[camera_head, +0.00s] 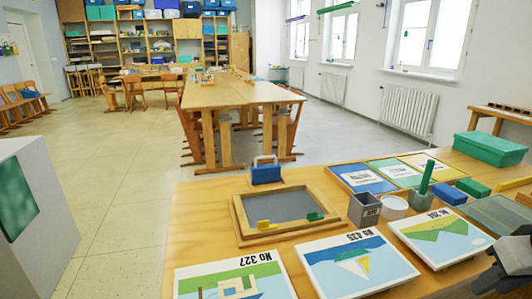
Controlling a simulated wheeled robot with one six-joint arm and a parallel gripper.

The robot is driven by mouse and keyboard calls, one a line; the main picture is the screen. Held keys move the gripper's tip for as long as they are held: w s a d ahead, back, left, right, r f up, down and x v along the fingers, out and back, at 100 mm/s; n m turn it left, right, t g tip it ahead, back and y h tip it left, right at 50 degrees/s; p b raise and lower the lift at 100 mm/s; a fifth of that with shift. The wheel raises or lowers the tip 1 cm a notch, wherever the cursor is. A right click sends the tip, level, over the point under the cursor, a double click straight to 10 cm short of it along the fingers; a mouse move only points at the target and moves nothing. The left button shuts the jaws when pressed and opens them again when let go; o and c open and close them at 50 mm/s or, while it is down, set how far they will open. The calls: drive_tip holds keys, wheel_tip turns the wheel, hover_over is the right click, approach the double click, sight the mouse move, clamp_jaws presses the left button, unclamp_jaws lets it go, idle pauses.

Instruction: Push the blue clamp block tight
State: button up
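A blue block (266,174) with a grey upright handle stands at the far edge of a wooden frame (240,222) with a grey bed; it looks like the clamp block. I cannot tell whether it touches the frame or how tight it sits. Inside the frame, a small yellow piece (266,225) lies near the front side and a green piece (315,216) near the right front corner. My gripper (507,268) seems to be the dark shape cut off at the bottom right corner, far from the blue block. Its fingers cannot be made out.
Picture cards (355,263) lie along the table front. A grey box (364,209), a white round tub (394,207) and a cup with a green stick (426,180) stand right of the frame. Loose blue blocks (450,194) lie further right. The table (200,210) left of the frame is clear.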

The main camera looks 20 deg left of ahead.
drive_tip(key=w+a+r+n, duration=0.6)
drive_tip(key=w+a+r, duration=0.3)
drive_tip(key=w+r, duration=0.4)
drive_tip(key=w+a+r+n+g, duration=0.1)
drive_tip(key=w+a+r+n, duration=0.35)
drive_tip(key=a, duration=0.45)
drive_tip(key=w+a+r+n+y, duration=0.1)
drive_tip(key=w+a+r+n, duration=0.2)
drive_tip(key=w+a, duration=0.5)
drive_tip(key=w+a+r+n+g, duration=0.1)
drive_tip(key=w+a+r+n, duration=0.25)
drive_tip(key=a, duration=0.75)
drive_tip(key=n, duration=0.5)
hover_over(266, 167)
drive_tip(key=shift+g, duration=0.3)
wheel_tip(266, 167, down, 18)
drive_tip(key=shift+f, duration=0.1)
drive_tip(key=shift+c, duration=0.7)
clamp_jaws()
